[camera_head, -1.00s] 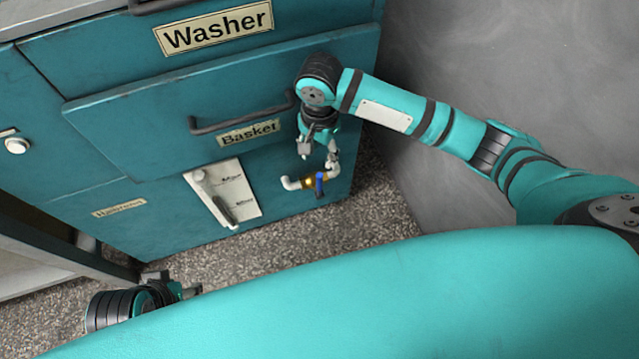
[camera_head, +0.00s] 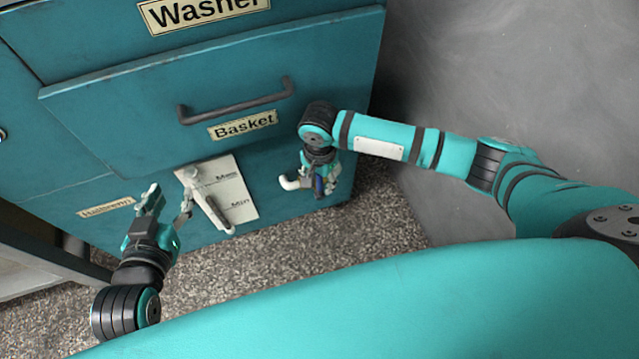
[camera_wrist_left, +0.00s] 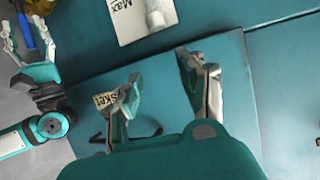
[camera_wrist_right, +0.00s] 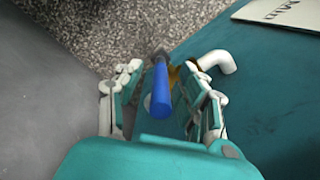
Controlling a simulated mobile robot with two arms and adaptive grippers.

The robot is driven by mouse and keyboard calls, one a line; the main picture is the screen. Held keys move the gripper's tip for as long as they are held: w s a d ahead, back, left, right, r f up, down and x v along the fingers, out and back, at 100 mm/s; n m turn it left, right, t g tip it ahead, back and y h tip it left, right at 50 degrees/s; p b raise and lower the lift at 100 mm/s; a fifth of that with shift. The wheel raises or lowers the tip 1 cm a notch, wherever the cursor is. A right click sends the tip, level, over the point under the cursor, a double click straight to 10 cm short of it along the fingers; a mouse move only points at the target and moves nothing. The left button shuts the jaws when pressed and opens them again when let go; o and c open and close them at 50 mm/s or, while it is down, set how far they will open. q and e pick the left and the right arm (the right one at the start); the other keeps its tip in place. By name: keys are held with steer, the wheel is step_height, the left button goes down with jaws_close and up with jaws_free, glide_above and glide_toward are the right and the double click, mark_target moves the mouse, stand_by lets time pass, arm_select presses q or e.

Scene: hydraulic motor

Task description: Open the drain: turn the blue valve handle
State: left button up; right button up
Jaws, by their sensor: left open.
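The blue valve handle (camera_head: 319,186) is low on the teal washer front, partly hidden by my right gripper (camera_head: 318,180). In the right wrist view the blue handle (camera_wrist_right: 161,92) lies between the spread fingers of my right gripper (camera_wrist_right: 162,85), with a gap visible on both sides. The white drain pipe (camera_wrist_right: 218,62) and a bit of the brass valve body (camera_wrist_right: 174,74) show beyond it. My left gripper (camera_head: 168,204) is open and empty, in front of the washer's lower left part. The left wrist view also shows the blue handle (camera_wrist_left: 25,30) between the right gripper's fingers.
The basket drawer handle (camera_head: 235,105) sticks out above. A level gauge plate (camera_head: 236,190) with a white lever (camera_head: 212,205) lies between my two grippers. The grey wall (camera_head: 520,110) is close on the right. Speckled floor (camera_head: 300,245) lies in front.

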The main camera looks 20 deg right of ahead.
arm_select(q)
steer(key=shift+w+d+r+t, duration=0.15)
steer(key=shift+w+r+t, duration=0.2)
steer(key=shift+r, duration=0.2)
steer(key=shift+w+d+r+t, duration=0.2)
steer(key=shift+r+t, duration=0.15)
steer(key=shift+r, duration=0.15)
arm_select(e)
steer(key=shift+f, duration=0.6)
jaws_close()
